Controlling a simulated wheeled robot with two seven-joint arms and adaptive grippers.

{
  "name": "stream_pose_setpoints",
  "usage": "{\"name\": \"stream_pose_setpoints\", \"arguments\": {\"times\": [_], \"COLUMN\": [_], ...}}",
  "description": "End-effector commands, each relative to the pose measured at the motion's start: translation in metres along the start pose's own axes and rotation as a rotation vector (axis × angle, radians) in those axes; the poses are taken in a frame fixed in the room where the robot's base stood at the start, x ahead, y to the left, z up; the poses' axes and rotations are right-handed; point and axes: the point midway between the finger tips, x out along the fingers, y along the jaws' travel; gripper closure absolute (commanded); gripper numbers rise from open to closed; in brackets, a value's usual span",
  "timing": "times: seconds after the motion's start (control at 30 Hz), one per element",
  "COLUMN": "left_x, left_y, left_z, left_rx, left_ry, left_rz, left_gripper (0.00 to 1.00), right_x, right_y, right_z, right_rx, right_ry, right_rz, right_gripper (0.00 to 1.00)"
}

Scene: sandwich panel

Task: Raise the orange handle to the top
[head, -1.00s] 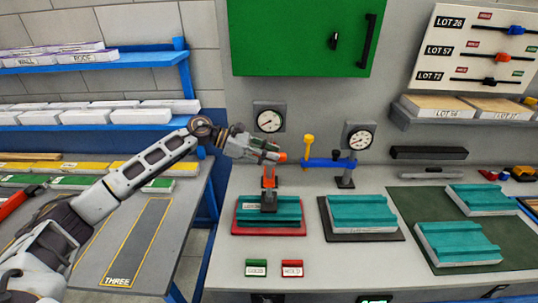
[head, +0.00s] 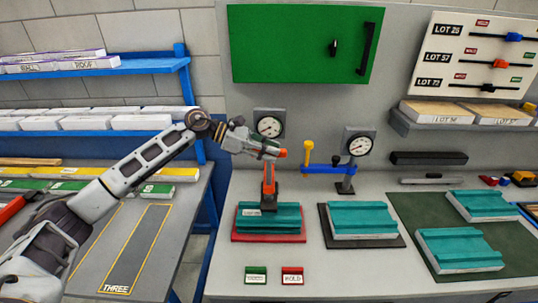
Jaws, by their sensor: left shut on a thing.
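The orange handle (head: 282,153) shows its tip just past my left gripper's fingers, below the left round gauge. Its orange upright (head: 269,174) runs down to a dark foot over a teal panel (head: 285,217) on a red base. My left gripper (head: 268,150) is shut on the handle, level with its tip; the fingers hide most of the grip. My right gripper is not in view.
A blue lever (head: 330,168) with a yellow knob stands to the right, near a second gauge (head: 358,144). A teal panel (head: 361,220) lies on a dark base below it. Green and red tags (head: 292,276) stand at the front. A green cabinet (head: 290,45) hangs above.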

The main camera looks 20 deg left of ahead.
Motion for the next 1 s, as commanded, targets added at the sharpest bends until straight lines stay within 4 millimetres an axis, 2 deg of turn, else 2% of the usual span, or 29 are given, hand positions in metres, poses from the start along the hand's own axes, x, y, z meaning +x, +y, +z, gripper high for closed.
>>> {"name": "stream_pose_setpoints", "arguments": {"times": [0.03, 0.17, 0.2, 0.33, 0.77, 1.0], "left_x": [-0.003, -0.004, -0.004, -0.003, -0.004, -0.021], "left_y": [0.002, 0.003, 0.003, 0.002, 0.002, 0.002], "left_z": [0.007, 0.008, 0.008, 0.006, 0.003, 0.002], "left_rx": [0.005, 0.005, 0.006, 0.005, 0.003, 0.002], "left_ry": [-0.011, -0.013, -0.014, -0.011, -0.007, -0.005], "left_rz": [0.008, 0.010, 0.010, 0.009, 0.005, 0.007], "left_gripper": [1.00, 1.00, 0.74, 0.57, 0.57, 0.57], "right_x": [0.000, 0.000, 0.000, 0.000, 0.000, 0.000], "right_y": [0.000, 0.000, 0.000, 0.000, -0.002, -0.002], "right_z": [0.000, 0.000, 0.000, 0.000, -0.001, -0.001], "right_rx": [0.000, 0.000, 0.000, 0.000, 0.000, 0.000], "right_ry": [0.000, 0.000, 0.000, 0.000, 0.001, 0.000], "right_rz": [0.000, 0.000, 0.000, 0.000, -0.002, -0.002], "right_gripper": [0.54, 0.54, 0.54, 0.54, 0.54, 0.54]}}
